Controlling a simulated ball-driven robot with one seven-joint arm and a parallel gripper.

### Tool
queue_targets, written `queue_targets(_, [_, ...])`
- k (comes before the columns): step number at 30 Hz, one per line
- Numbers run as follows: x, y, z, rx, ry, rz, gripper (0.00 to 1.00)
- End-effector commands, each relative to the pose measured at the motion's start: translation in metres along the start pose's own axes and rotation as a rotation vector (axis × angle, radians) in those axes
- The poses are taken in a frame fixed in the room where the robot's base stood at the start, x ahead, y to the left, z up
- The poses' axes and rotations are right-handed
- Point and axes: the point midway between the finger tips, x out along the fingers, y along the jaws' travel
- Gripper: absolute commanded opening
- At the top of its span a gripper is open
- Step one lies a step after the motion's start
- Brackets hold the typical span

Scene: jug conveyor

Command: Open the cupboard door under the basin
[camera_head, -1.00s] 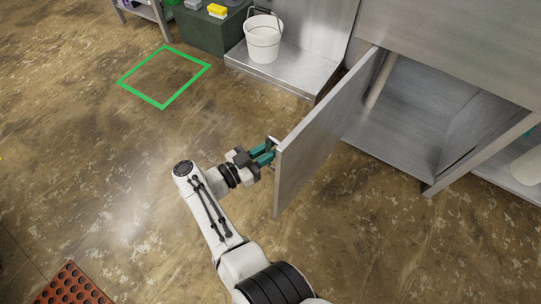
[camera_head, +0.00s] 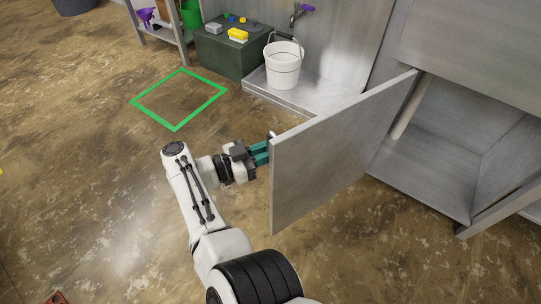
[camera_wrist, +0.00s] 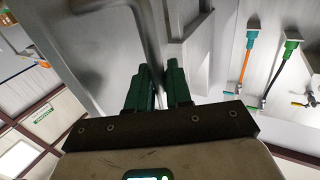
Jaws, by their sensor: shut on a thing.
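The cupboard door (camera_head: 335,155) is a flat grey metal panel. In the head view it stands swung well out from the cupboard (camera_head: 425,165), whose inside shows at the right. My gripper (camera_head: 262,152) has green fingers and is at the door's free edge, on its outer face. In the wrist view my gripper (camera_wrist: 160,85) is shut on the door's metal bar handle (camera_wrist: 150,35). In the head view only a small bright end of the handle (camera_head: 271,135) shows; the door hides the rest.
A white bucket (camera_head: 284,65) stands on a low metal ledge (camera_head: 262,88) behind the door. A dark green box (camera_head: 222,52) with small items is further left. A green square outline (camera_head: 180,98) marks the floor. Floor left of my arm is clear.

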Motion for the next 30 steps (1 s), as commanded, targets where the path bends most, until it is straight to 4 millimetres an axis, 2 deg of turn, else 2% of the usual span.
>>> queue_targets(14, [-0.0003,-0.0008,0.0004,0.0,-0.002,0.004,0.0])
queue_targets(15, [-0.0003,-0.0008,0.0004,0.0,-0.002,0.004,0.22])
queue_targets(19, [-0.0002,-0.0008,0.0004,0.0,-0.001,0.004,0.35])
queue_targets(26, [-0.0004,-0.0008,0.0004,0.0,-0.001,0.004,0.35])
queue_targets(30, [-0.0083,-0.0015,0.0018,0.0,-0.002,0.003,0.35])
